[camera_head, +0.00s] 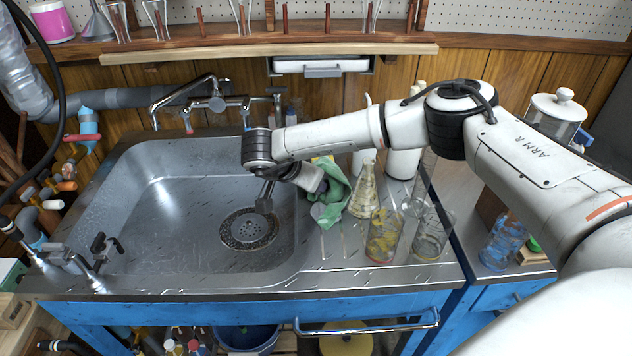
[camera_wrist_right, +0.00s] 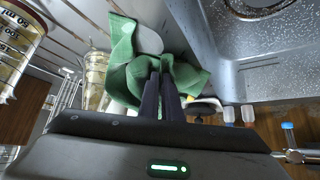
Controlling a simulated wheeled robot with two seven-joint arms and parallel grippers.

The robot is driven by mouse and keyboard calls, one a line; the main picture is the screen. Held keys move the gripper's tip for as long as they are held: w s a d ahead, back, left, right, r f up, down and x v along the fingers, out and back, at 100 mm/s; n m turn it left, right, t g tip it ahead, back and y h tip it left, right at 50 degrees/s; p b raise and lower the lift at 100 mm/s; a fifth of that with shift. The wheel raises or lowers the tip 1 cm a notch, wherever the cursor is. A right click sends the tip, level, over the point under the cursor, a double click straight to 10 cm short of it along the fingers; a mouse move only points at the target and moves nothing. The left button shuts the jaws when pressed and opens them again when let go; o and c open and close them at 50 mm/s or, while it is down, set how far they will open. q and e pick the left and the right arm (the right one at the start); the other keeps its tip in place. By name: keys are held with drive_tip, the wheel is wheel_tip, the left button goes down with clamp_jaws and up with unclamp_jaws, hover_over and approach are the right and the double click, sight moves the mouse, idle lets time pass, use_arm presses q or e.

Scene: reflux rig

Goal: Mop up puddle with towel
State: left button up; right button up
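The green towel (camera_head: 335,189) is bunched on the drainboard just right of the sink basin, beside the conical flask. My right gripper (camera_head: 323,185) reaches it from the left, over the basin's right edge. In the right wrist view the two dark fingers (camera_wrist_right: 161,74) are close together, with the towel (camera_wrist_right: 123,80) bunched around their tips; they look shut on it. The exact pinch is hidden in the folds. I cannot make out a distinct puddle; wet-looking specks and streaks show on the metal sink (camera_head: 160,225). My left gripper is not in view.
A conical flask (camera_head: 364,192), a beaker with yellow contents (camera_head: 382,238) and another glass beaker (camera_head: 430,240) stand close right of the towel. The faucet (camera_head: 190,95) is behind the basin. A shelf (camera_head: 270,46) runs above. The basin's left side is clear.

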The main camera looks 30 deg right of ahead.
drive_tip(key=o, duration=1.4)
drive_tip(key=shift+f+b, duration=0.85)
drive_tip(key=shift+f, duration=0.4)
drive_tip(key=shift+r, duration=0.1)
drive_tip(key=shift+c, duration=0.9)
clamp_jaws()
